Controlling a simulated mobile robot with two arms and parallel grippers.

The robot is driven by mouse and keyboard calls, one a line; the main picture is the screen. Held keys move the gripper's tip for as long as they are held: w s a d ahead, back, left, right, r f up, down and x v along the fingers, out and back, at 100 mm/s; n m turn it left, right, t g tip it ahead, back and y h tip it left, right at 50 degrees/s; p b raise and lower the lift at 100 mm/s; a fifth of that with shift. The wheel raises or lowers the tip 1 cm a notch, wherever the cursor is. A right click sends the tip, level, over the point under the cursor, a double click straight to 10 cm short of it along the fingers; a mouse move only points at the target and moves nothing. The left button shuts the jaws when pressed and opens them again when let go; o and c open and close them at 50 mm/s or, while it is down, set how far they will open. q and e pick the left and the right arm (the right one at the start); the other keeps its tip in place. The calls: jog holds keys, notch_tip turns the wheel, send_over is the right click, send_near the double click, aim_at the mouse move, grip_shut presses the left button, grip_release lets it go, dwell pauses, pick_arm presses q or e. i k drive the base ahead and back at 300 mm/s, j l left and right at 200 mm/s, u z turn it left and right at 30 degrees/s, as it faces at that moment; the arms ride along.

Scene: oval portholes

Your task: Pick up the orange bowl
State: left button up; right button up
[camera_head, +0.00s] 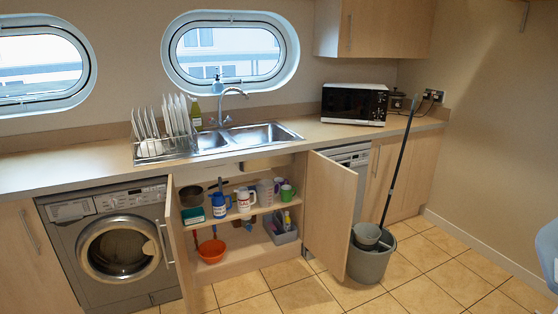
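The orange bowl (211,251) sits low in the open cupboard under the sink, at the left of its bottom level. A dark reddish upright piece stands at the bowl and covers a little of it. The left cupboard door (182,255) stands open close to the bowl's left side. Neither of my grippers shows in the head view.
The right cupboard door (329,213) also stands open. A shelf with mugs and jugs (221,206) is above the bowl, and a grey caddy (281,231) is to its right. A grey bucket (369,262) with a mop pole stands right of the doors. The tiled floor (290,297) in front is clear.

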aim_at(212, 251)
jog(key=i+u, duration=0.2)
jog(key=i, duration=0.35)
jog(key=i+l+u, duration=0.15)
jog(key=i, duration=0.35)
jog(key=i+l+u, duration=0.2)
jog(key=i, duration=0.35)
